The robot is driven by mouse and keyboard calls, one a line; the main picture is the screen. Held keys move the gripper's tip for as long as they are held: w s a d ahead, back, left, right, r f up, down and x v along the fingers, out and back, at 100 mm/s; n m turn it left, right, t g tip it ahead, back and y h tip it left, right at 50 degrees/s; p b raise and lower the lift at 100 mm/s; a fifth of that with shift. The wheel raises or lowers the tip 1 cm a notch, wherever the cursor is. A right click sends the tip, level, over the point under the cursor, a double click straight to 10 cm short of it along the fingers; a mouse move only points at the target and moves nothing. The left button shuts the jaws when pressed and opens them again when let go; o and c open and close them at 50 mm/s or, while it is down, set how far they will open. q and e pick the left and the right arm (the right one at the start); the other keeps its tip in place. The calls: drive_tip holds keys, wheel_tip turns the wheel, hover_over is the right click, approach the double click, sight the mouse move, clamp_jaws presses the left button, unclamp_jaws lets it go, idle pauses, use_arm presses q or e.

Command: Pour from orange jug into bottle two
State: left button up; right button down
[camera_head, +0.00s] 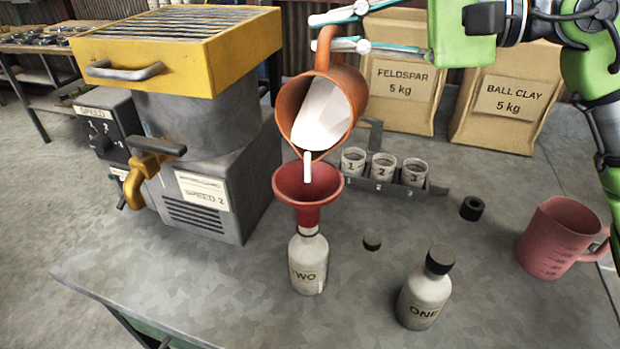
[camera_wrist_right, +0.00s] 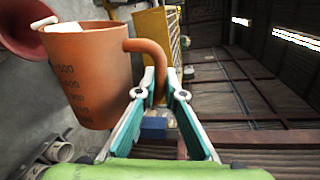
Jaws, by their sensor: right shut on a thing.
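The orange jug (camera_head: 295,98) is tilted over a red funnel (camera_head: 308,196) in the head view. White liquid runs from its lip in a thin stream into the funnel. The funnel sits in the neck of bottle two (camera_head: 308,265), which stands upright on the table. My right gripper (camera_head: 335,45) is shut on the jug's handle, above the table. In the right wrist view the jug (camera_wrist_right: 90,85) has measuring marks, and the gripper fingers (camera_wrist_right: 160,85) are around its handle. My left gripper is not in view.
Bottle one (camera_head: 423,295) stands capped at the front right. A pink jug (camera_head: 555,240) is at the right. Numbered cups (camera_head: 383,167) stand behind the funnel. A yellow-topped machine (camera_head: 205,130) is at the left.

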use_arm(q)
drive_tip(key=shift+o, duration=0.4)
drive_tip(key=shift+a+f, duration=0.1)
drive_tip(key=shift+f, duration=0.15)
use_arm(e)
drive_tip(key=shift+f, duration=0.1)
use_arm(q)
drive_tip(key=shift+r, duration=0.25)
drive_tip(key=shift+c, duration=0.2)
use_arm(e)
drive_tip(key=shift+w, duration=0.15)
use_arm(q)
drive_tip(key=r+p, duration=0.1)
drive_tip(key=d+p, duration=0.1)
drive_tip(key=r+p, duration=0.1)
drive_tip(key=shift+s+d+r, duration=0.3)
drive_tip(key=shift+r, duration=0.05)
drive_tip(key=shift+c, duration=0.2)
use_arm(e)
drive_tip(key=w+m, duration=0.2)
drive_tip(key=w+m+g, duration=0.1)
drive_tip(key=shift+w+d+m+y, duration=0.3)
drive_tip(key=shift+w, duration=0.1)
drive_tip(key=shift+w+d+m+p, duration=0.1)
drive_tip(key=shift+w+m+p, duration=0.1)
drive_tip(key=shift+m+p, duration=0.1)
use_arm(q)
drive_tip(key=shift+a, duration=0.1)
use_arm(e)
drive_tip(key=shift+s, duration=0.15)
